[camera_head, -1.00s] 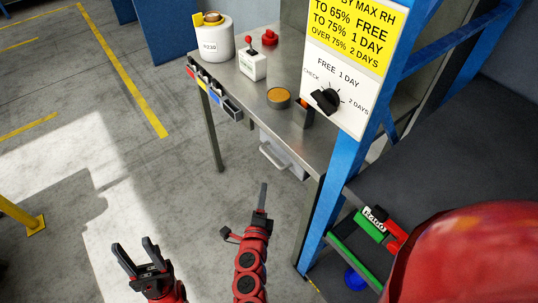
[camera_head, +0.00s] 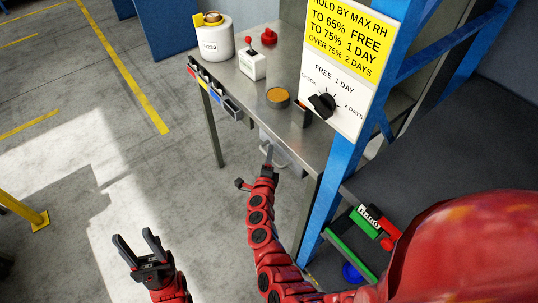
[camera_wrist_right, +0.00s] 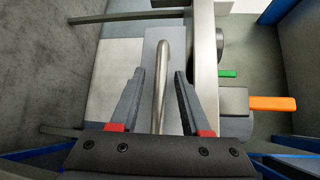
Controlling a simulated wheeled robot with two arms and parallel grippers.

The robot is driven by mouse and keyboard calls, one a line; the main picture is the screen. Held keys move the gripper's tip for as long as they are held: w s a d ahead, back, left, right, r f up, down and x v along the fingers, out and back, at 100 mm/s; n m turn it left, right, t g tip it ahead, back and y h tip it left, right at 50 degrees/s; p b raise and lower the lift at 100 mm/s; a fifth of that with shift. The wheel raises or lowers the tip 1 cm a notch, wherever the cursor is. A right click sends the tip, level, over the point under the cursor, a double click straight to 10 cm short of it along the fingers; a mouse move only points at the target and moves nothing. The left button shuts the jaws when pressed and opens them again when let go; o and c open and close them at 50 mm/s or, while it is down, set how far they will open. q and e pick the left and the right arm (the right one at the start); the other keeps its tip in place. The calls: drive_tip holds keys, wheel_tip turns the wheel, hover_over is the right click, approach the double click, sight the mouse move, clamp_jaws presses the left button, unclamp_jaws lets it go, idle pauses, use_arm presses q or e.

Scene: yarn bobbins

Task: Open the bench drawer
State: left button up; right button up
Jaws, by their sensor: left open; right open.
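The bench drawer (camera_head: 292,163) is a grey box under the front edge of the steel bench; my right gripper partly hides it in the head view. Its metal bar handle (camera_wrist_right: 160,75) shows in the right wrist view, running between the two fingers. My right gripper (camera_head: 269,155) is open at the drawer front, and it also shows in the right wrist view (camera_wrist_right: 154,98) with a gap between each finger and the handle. My left gripper (camera_head: 138,242) is open and empty above the floor, well away from the bench.
The steel bench (camera_head: 240,97) carries a white canister (camera_head: 213,42), a box with a red knob (camera_head: 252,65) and a round tan-topped item (camera_head: 278,98). A blue post (camera_head: 340,180) with a sign (camera_head: 345,60) stands right of the drawer. The floor left of the bench is clear.

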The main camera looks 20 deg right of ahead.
clamp_jaws()
idle(0.3)
idle(1.2)
